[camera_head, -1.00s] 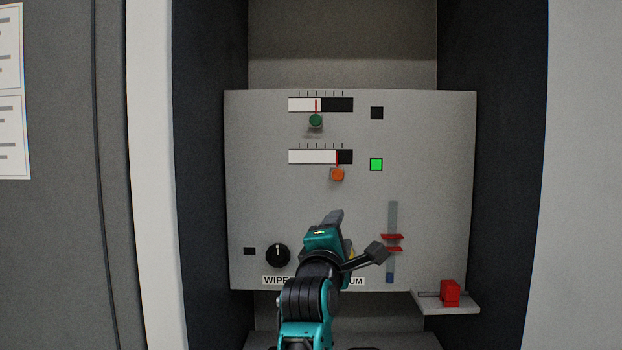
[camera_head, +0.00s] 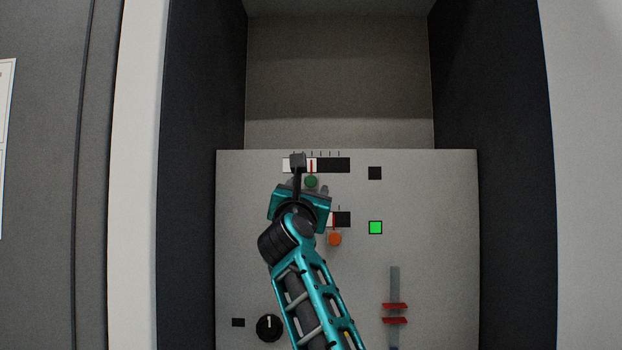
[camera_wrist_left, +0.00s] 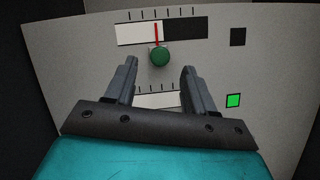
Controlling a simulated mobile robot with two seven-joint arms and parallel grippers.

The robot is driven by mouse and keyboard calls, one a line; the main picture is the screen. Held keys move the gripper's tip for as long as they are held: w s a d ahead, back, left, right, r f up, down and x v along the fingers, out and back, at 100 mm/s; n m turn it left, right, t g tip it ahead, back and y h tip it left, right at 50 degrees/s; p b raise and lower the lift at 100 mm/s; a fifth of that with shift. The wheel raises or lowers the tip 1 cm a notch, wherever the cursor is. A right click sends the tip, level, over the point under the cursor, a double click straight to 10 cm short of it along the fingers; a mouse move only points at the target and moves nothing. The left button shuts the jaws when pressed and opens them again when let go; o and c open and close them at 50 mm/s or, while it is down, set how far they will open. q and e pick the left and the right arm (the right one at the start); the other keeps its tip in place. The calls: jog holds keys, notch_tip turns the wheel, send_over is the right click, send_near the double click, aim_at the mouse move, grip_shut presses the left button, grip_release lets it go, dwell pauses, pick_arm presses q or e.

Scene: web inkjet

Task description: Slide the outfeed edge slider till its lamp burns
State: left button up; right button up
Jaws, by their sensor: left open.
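The upper slider has a green round knob (camera_head: 311,182) below a white-and-black scale (camera_head: 335,165) with a red pointer near its middle. The square lamp (camera_head: 375,173) to its right is dark. No readable label tells which slider is the outfeed edge one. My left gripper (camera_head: 308,187) is open and empty in front of the panel at this knob. In the left wrist view the green knob (camera_wrist_left: 160,57) appears between and just beyond the fingertips (camera_wrist_left: 160,72), apparently untouched. My arm hides part of the panel. My right gripper is not in view.
A lower slider has an orange knob (camera_head: 335,239) and a lit green lamp (camera_head: 375,227). A vertical slot (camera_head: 395,282) with red markers and a black dial (camera_head: 269,328) are lower down. Dark side walls (camera_head: 512,180) flank the panel (camera_head: 440,230).

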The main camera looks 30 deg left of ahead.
aim_at(311, 182)
pick_arm(q)
jog(key=p+x, duration=0.1)
jog(key=x, duration=0.5)
jog(key=shift+w+a, duration=0.15)
jog(key=shift+w, duration=0.1)
jog(key=shift+c, duration=0.4)
grip_shut()
